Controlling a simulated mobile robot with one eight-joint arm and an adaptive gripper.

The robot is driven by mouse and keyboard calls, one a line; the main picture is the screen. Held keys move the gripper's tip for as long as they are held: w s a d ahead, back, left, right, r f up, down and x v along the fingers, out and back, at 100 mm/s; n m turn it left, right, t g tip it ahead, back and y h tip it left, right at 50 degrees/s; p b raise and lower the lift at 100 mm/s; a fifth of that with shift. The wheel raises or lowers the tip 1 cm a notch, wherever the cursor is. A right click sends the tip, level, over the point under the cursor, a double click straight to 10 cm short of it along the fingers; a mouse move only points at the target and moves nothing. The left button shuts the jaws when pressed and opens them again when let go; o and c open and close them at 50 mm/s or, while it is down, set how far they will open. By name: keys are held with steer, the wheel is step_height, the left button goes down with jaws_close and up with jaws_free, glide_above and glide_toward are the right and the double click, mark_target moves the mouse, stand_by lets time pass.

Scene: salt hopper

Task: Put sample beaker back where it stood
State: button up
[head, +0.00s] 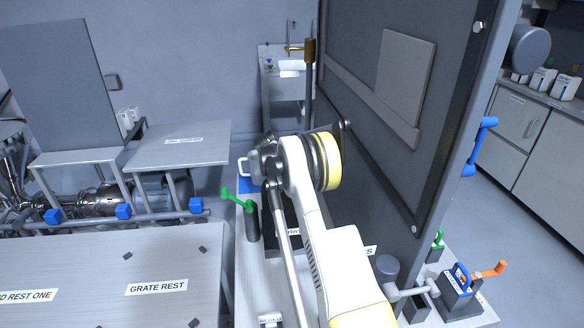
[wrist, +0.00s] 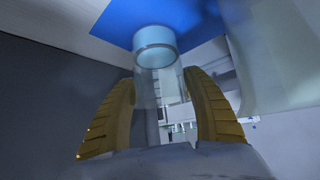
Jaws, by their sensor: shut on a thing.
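The sample beaker (wrist: 155,57) is a clear glass cylinder with a pale blue round end, seen in the wrist view. My gripper (wrist: 160,84) has its two ribbed yellow fingers on either side of the beaker, shut on it. The blue pad (wrist: 196,22) lies beyond the beaker's far end on a pale surface. I cannot tell whether the beaker touches the pad. In the head view a small part of blue (head: 247,186) shows left of my wrist. My arm hides the fingers and beaker there.
A tall dark panel (head: 370,130) stands close right of my arm. A green-handled lever (head: 240,202) rises at left, near my wrist. The grate rest table (head: 110,270) is at lower left. Blue and orange handles (head: 488,271) sit at lower right. Open floor (head: 535,225) shows at right.

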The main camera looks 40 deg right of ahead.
steer(key=shift+r, duration=0.15)
steer(key=o, duration=1)
steer(key=shift+f, duration=0.2)
steer(key=shift+o, duration=0.2)
